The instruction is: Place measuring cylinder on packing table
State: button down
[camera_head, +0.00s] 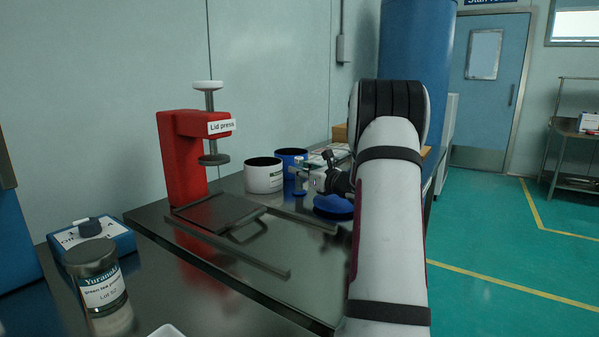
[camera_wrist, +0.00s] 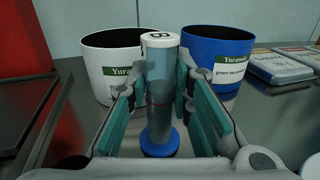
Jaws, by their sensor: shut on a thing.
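The measuring cylinder (camera_wrist: 160,95) stands upright between my gripper's fingers in the wrist view. It is a clear tube with a white top marked with a dark character and a round blue base. My gripper (camera_wrist: 160,110) is shut on its tube, with a green pad on each side. In the head view my gripper (camera_head: 318,180) is at the packing table (camera_head: 305,285), partly hidden by my arm. The dark metal table top shows under it. I cannot tell whether the blue base touches the table.
A white tub (camera_head: 263,176) and a blue tub (camera_head: 291,158) stand just behind the cylinder. A red lid press (camera_head: 182,160) with a metal plate stands left. Labelled flat packs (camera_wrist: 280,67) lie right. A jar (camera_head: 97,278) and blue device (camera_head: 92,236) stand front left.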

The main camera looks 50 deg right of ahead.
jog(key=c, duration=1.4)
grip_release()
jog(key=shift+f, duration=0.1)
jog(key=shift+c, duration=0.2)
jog(key=shift+s+r, duration=0.1)
jog(key=shift+r, duration=0.1)
jog(key=s, duration=0.4)
jog(key=s+a+p, duration=0.1)
jog(key=s, duration=0.2)
jog(key=s+a+p, duration=0.1)
jog(key=s, duration=0.3)
jog(key=shift+s+a, duration=0.1)
jog(key=shift+s, duration=0.25)
jog(key=shift+w+a, duration=0.1)
